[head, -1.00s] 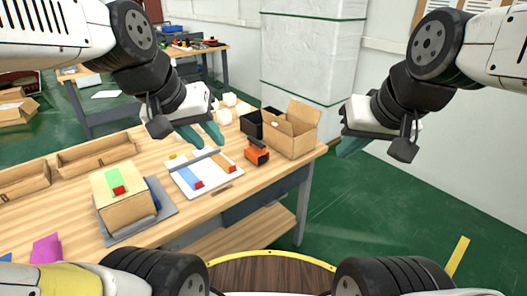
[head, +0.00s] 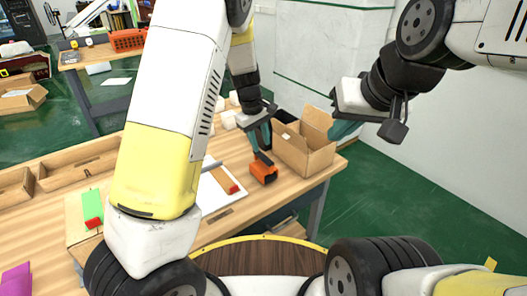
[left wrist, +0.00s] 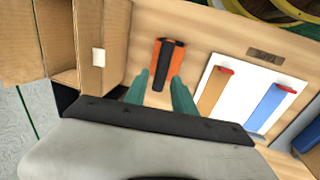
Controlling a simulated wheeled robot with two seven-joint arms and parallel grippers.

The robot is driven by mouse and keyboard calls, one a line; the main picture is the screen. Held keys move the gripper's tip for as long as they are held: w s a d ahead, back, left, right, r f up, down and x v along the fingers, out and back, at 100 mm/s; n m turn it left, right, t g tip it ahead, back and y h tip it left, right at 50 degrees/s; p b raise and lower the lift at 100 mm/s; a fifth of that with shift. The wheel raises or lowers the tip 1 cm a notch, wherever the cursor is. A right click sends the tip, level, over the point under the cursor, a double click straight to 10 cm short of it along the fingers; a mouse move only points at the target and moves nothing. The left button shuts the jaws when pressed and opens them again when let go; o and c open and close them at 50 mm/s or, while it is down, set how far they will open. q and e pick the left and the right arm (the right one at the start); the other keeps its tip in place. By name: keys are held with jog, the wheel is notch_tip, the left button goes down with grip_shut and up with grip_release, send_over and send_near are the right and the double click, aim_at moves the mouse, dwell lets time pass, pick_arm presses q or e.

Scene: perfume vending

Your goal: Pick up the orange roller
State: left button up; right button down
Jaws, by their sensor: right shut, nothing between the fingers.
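The orange roller (head: 264,170), orange with a black part, stands on the wooden table near its right edge, in front of an open cardboard box. It also shows in the left wrist view (left wrist: 167,62). My left gripper (head: 262,146) is just above and behind the roller. In the left wrist view its teal fingers (left wrist: 161,82) are apart, one on each side of the roller's near end; I cannot tell whether they touch it. My right gripper (head: 343,130) is shut and empty, raised to the right of the box.
The cardboard box (head: 308,150) stands close beside my left gripper. A white board (left wrist: 250,92) with brown and blue strips lies next to the roller. A box with a green strip (head: 92,208) and wooden trays (head: 80,160) are further left, partly behind my left arm.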

aim_at(262, 155)
pick_arm(q)
jog(key=f, duration=0.5)
jog(key=w+f, duration=0.1)
jog(key=f, duration=0.1)
jog(key=shift+d+f, duration=0.35)
jog(key=shift+d, duration=0.05)
grip_shut()
